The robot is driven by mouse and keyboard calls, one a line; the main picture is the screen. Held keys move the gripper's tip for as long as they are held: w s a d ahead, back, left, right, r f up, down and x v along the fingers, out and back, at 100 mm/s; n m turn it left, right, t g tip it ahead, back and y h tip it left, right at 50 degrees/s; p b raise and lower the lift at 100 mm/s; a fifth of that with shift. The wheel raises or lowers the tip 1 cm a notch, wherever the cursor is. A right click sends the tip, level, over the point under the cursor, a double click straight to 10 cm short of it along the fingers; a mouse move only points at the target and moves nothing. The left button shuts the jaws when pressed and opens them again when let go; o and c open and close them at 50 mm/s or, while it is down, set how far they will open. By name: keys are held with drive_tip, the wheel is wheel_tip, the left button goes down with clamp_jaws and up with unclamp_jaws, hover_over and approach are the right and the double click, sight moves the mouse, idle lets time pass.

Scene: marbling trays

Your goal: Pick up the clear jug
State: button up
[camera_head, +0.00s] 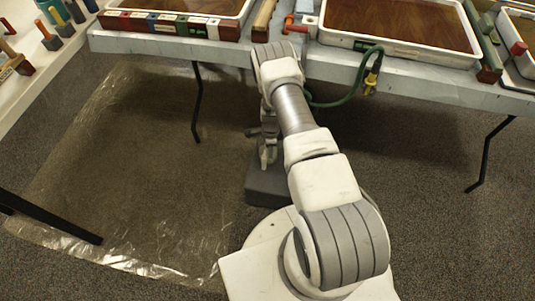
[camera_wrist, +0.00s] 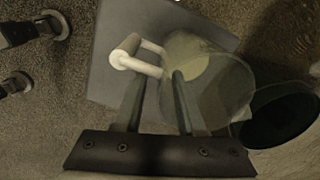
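The clear jug (camera_wrist: 222,92) shows in the wrist view as a see-through round vessel, right of the fingers, over a flat grey block (camera_wrist: 112,62). A pale, looped handle-like part (camera_wrist: 140,54) extends left from it, just beyond my fingertips. My gripper (camera_wrist: 158,76) is open, with a clear gap between its two dark fingers. The right finger overlaps the jug's left edge in the picture; I cannot tell whether it touches. In the head view my gripper (camera_head: 267,152) is low, above the grey block (camera_head: 268,187); I cannot make out the jug there.
A long table (camera_head: 420,85) with marbling trays (camera_head: 335,41) stands above and behind my gripper. A green hose (camera_head: 345,98) hangs off its front edge. Dark table legs (camera_head: 197,105) reach the carpet. A clear plastic sheet (camera_head: 110,170) lies on the left floor.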

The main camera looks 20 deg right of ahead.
wheel_tip(320, 180, down, 3)
drive_tip(key=shift+r, duration=0.2)
clamp_jaws()
drive_tip(key=shift+r, duration=0.1)
idle(1.1)
